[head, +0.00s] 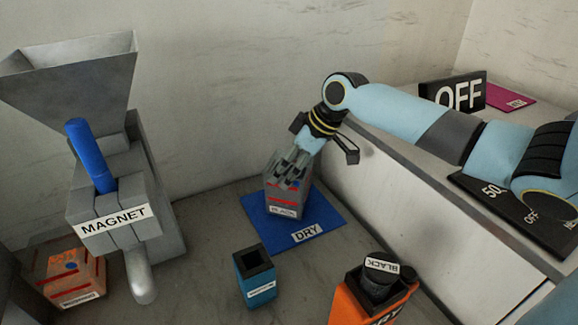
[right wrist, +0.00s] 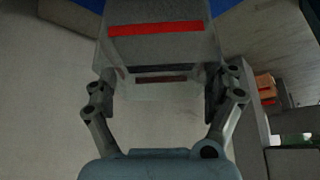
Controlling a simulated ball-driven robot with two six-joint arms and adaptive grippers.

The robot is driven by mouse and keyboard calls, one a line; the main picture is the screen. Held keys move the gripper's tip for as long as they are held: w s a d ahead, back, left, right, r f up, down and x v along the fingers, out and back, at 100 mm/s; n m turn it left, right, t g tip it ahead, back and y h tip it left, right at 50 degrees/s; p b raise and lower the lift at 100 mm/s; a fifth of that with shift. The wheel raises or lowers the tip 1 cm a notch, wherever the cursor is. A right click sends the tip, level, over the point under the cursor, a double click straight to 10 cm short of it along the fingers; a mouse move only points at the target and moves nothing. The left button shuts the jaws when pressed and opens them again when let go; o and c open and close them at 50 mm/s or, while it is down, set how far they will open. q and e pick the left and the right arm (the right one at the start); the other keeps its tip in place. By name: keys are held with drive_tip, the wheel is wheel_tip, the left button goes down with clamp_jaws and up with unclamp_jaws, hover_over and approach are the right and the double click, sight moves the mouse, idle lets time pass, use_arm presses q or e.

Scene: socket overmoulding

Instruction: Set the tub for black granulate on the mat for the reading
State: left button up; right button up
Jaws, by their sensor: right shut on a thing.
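The tub for black granulate (head: 284,203) is a grey box with a red stripe and a label reading BLACK. It stands upright on or just over the blue mat (head: 256,214), whose label reads DRY; I cannot tell if it touches. My right gripper (head: 292,168) comes from above and is shut on the tub. In the right wrist view the tub (right wrist: 160,48) sits between the two fingers. A magenta mat (head: 507,98) with a small unreadable label lies on the bench at the back right. My left gripper is not in view.
The grey hopper machine labelled MAGNET (head: 116,215) stands at left, with an orange tub (head: 76,277) beside it. A teal open box (head: 256,280) stands in front of the blue mat. An orange unit (head: 350,306) with a black canister is at the front. An OFF sign (head: 452,94) stands on the bench.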

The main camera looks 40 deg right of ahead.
drive_tip(key=shift+f, duration=0.3)
drive_tip(key=o, duration=1.5)
drive_tip(key=shift+f, duration=0.1)
drive_tip(key=shift+p+v, duration=0.35)
drive_tip(key=shift+v, duration=5.75)
drive_tip(key=shift+w, duration=0.1)
